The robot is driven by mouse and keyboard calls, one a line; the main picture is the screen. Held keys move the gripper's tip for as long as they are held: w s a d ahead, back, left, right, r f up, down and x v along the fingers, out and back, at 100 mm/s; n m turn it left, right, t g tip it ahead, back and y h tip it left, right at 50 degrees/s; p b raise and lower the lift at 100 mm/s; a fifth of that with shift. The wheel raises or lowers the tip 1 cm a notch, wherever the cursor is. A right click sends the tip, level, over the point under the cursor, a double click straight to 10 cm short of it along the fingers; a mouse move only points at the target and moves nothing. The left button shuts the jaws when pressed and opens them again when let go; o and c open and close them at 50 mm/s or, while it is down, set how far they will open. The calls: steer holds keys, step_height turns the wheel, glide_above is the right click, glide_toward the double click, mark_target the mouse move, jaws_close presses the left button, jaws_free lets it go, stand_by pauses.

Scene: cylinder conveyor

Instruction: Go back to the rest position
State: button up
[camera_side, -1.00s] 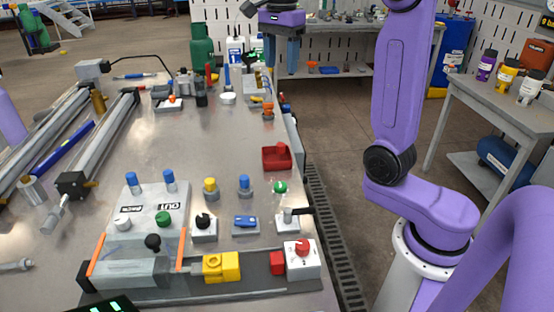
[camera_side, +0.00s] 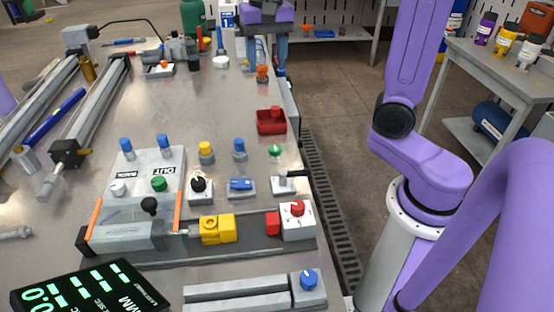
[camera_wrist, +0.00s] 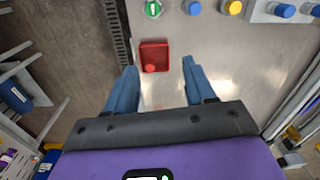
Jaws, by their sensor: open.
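My gripper (camera_side: 265,68) is at the far end of the metal table in the side view, its blue fingers pointing down. It is open. In the wrist view, its two fingers (camera_wrist: 160,68) are wide apart with nothing held between them. A red tray (camera_side: 261,128) sits on the table near its right edge, with a small red cylinder (camera_side: 276,112) in it. The wrist view shows the tray (camera_wrist: 154,44) ahead of the fingertips and the cylinder (camera_wrist: 150,68) at its near side. My gripper is apart from the tray.
A control panel (camera_side: 150,172) with colored knobs and a yellow block (camera_side: 218,229) are at the table's front. A conveyor rail (camera_side: 95,110) runs along the left. Bottles and small parts stand at the back, near my gripper. Open floor (camera_side: 340,110) lies right of the table.

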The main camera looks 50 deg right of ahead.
steer(key=s+a+f+n, duration=0.1)
steer(key=s+f+n, duration=0.4)
steer(key=s+n, duration=0.5)
steer(key=s+a+f+n, duration=0.2)
steer(key=s+f+n, duration=0.4)
steer(key=s+n, duration=0.4)
steer(key=s, duration=0.2)
steer(key=shift+s+f, duration=0.2)
steer(key=shift+s, duration=0.1)
stand_by(0.5)
